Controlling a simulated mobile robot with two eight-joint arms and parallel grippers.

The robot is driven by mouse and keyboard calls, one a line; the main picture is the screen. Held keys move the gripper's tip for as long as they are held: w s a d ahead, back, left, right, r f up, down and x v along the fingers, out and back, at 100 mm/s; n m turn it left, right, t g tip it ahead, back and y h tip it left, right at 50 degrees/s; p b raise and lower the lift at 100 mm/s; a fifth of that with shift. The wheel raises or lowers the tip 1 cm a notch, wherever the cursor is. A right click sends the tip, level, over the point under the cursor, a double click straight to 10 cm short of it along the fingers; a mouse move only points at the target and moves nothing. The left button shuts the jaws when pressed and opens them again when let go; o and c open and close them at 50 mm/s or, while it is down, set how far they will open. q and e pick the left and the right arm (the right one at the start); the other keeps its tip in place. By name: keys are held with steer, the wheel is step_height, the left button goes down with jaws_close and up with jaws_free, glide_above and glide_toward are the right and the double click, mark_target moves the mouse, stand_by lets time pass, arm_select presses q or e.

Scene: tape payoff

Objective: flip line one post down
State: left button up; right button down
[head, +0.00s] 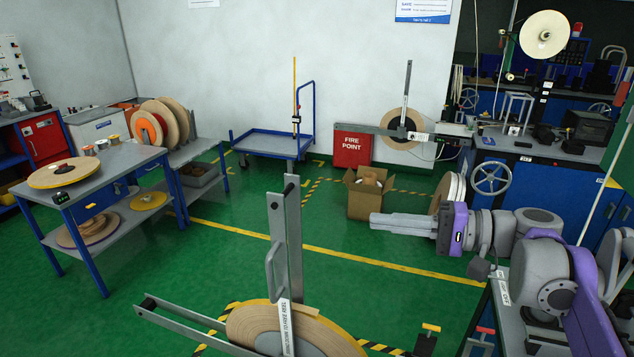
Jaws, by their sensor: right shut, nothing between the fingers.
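A grey upright post (293,230) with a looped handle (272,262) and a white label stands in the foreground. It rises from the front payoff, whose flat tape roll (258,327) lies low on a grey arm frame. A second upright post (406,92) stands at the far payoff with its own tape roll (397,120). I cannot read which post is line one. My right gripper (377,221) comes in from the right. It is shut and empty, pointing left, and in the picture it lies right of the front post, apart from it. My left gripper is not in view.
A cardboard box (369,202) stands behind my right gripper. A blue trolley (265,141) is at the back wall. A table with tape rolls (92,186) is at left, a blue machine bench (545,158) at right.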

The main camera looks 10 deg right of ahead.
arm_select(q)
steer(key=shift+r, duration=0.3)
arm_select(e)
steer(key=shift+t+y, duration=0.3)
steer(key=shift+y, duration=0.2)
steer(key=r, duration=0.1)
steer(key=d+r, duration=0.1)
steer(key=r, duration=0.1)
steer(key=shift+w+d+r, duration=0.25)
steer(key=shift+d+r, duration=0.05)
steer(key=shift+d, duration=0.05)
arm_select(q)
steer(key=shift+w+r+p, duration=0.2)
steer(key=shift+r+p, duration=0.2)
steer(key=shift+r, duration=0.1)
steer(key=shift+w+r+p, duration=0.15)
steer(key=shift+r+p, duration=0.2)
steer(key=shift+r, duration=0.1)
arm_select(e)
glide_toward(294, 184)
steer(key=x, duration=0.5)
steer(key=shift+w+a, duration=0.3)
